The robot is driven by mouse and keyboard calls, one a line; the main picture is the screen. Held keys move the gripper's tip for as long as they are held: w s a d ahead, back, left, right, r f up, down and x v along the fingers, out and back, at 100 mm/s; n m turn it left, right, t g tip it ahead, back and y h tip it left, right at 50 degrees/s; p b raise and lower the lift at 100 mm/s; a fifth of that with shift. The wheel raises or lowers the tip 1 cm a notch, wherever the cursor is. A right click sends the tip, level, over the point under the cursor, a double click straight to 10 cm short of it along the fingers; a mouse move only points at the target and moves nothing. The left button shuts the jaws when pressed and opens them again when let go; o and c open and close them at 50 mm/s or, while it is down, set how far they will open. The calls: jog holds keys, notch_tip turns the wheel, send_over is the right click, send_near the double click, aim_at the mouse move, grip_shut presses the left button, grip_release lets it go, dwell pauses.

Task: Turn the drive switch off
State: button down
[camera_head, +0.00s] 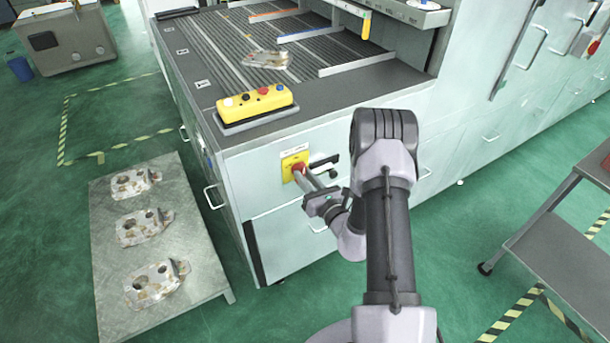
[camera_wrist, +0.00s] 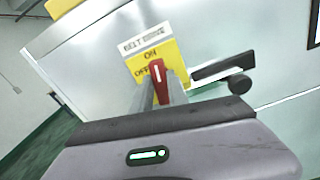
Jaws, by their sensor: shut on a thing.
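The drive switch has a yellow plate (camera_head: 289,160) on the front of the pale machine cabinet. In the wrist view its plate (camera_wrist: 172,53) reads ON above and OFF to the left, under a white label reading BELT DRIVE. Its red handle (camera_wrist: 156,73) bears a white line that points up, close to upright in that picture, between the two words. My gripper (camera_head: 302,173) reaches the switch from the lower right, and its fingers are shut on the red handle. The fingers hide the handle's lower part.
A black lever handle (camera_head: 325,161) sticks out just right of the switch. A yellow button box (camera_head: 254,104) lies on the cabinet top above it. A metal table (camera_head: 112,245) with castings stands at left, and a grey cart (camera_head: 560,245) at right.

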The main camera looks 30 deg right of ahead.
jog(key=m+p, duration=0.2)
jog(key=m, duration=0.2)
jog(key=shift+d+m, duration=0.15)
jog(key=shift+m, duration=0.15)
jog(key=m+p, duration=0.1)
jog(key=m, duration=0.2)
jog(key=shift+d+m, duration=0.1)
jog(key=shift+m, duration=0.2)
jog(key=shift+f+m+p, duration=0.2)
jog(key=shift+m+p, duration=0.4)
jog(key=shift+m, duration=1.25)
jog(key=shift+f+m+p, duration=0.15)
jog(key=shift+m+p, duration=0.4)
jog(key=shift+m, duration=1.3)
jog(key=c, duration=1.3)
grip_release()
